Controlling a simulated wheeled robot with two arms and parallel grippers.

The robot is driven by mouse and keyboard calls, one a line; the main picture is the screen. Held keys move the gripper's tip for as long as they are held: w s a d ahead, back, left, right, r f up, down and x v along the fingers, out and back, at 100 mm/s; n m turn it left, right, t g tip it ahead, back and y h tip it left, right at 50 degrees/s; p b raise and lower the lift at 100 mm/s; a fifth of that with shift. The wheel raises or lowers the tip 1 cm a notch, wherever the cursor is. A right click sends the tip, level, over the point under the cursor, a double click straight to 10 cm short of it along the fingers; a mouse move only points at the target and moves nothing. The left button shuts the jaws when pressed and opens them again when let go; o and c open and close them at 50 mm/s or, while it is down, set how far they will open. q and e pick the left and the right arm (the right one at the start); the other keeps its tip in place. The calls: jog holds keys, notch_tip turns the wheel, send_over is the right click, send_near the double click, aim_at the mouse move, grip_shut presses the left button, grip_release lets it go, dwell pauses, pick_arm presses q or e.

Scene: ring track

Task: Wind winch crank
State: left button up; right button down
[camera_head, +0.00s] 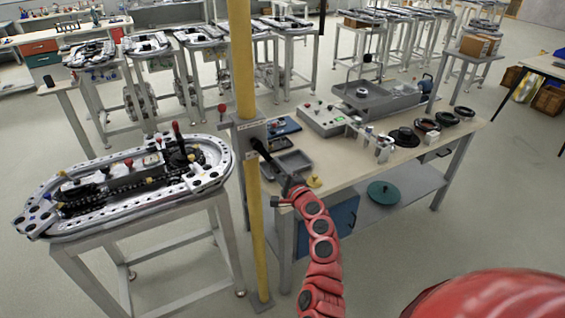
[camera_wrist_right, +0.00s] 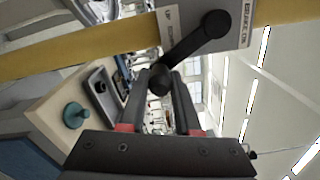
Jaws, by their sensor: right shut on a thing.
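The winch crank (camera_head: 264,152) is a black arm on a grey plate (camera_head: 247,133) fixed to a yellow post (camera_head: 242,60). In the right wrist view the crank (camera_wrist_right: 190,47) runs from its round hub down-left to a dark knob (camera_wrist_right: 160,81). The plate there carries the words "UP" and "BRAKE ON". My right gripper (camera_head: 288,184) is at the outer end of the crank, to the lower right of the plate. Its fingers (camera_wrist_right: 162,84) are shut on the knob and partly cover it. My left gripper is not in view.
A workbench (camera_head: 345,172) with trays and a control box (camera_head: 325,119) stands right behind the post. An oval track (camera_head: 125,178) on a stand is at the left. A red ball knob (camera_head: 222,107) sits left of the plate. Open floor lies in front.

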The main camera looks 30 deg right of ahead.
jog(key=shift+a+f+m+p, duration=0.3)
jog(key=shift+a+m, duration=0.35)
jog(key=shift+m, duration=0.2)
jog(key=shift+a+f+m+p, duration=0.15)
jog(key=shift+a+f+m, duration=0.15)
jog(key=shift+a+m, duration=0.45)
jog(key=c, duration=0.6)
grip_release()
jog(key=shift+d, duration=0.1)
jog(key=shift+s, duration=0.1)
jog(key=shift+s+d+b, duration=0.15)
jog(key=shift+s+b, duration=0.95)
jog(key=shift+s, duration=3.25)
jog(key=shift+s+d+b, duration=0.1)
jog(key=shift+s+b, duration=0.95)
jog(key=shift+s, duration=3.25)
